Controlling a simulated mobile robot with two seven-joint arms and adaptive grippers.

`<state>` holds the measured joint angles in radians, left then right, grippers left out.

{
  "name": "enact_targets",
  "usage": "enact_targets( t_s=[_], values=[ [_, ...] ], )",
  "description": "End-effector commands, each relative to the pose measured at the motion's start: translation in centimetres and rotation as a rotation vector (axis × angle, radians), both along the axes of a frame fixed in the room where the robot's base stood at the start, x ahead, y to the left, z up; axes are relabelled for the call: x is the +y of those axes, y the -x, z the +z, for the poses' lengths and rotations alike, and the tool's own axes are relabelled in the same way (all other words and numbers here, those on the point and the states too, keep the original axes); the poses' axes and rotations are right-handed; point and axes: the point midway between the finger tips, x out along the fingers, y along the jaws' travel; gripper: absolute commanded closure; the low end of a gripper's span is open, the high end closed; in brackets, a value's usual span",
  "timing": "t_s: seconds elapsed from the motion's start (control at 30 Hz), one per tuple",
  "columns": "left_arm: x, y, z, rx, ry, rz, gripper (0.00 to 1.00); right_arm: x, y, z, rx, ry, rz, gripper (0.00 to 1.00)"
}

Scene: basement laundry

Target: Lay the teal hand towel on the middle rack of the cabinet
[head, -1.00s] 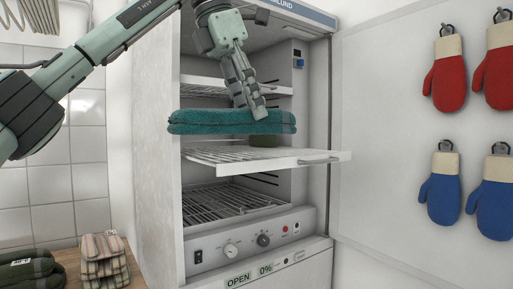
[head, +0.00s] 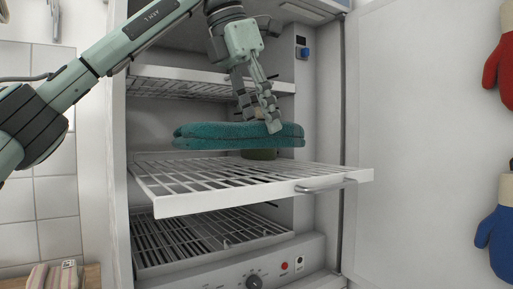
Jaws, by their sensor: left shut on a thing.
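The teal hand towel (head: 215,138) is folded and held level just above the middle rack (head: 185,190). My left gripper (head: 270,120) comes down from above and is shut on the towel near its right part. The middle rack is pulled partly out of the cabinet (head: 232,262) and has a handle on its front edge. The towel looks apart from the rack's front bars; whether its far side touches anything is hidden. My right gripper is not in view.
The upper rack (head: 170,82) and lower rack (head: 200,238) are pushed in. The open door (head: 425,150) with red and blue mitts hanging on it stands at right.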

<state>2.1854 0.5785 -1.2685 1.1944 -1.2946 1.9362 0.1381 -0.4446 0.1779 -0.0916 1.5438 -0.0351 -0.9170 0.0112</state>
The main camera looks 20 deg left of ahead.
Motion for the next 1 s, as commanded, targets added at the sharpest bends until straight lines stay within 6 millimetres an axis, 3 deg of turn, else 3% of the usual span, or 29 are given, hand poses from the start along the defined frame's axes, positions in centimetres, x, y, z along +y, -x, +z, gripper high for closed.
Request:
enact_targets(
  t_s=[0.37, 0.77, 0.8, 0.93, 1.0],
  values=[
    [0.0, 0.0, -4.5, -0.002, 0.001, -0.001, 1.00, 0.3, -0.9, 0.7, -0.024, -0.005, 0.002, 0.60],
    [0.0, 0.0, -4.8, -0.002, 0.001, -0.001, 1.00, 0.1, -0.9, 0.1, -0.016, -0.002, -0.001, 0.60],
    [0.0, 0.0, -4.9, -0.001, 0.000, -0.001, 0.55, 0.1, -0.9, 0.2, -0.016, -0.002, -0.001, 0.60],
    [0.0, 0.0, -4.8, -0.001, 0.000, -0.001, 0.39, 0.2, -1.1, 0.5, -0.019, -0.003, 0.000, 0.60],
    [0.0, 0.0, -4.8, -0.001, 0.000, -0.001, 0.37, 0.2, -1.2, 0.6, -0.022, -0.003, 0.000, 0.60]
  ],
)
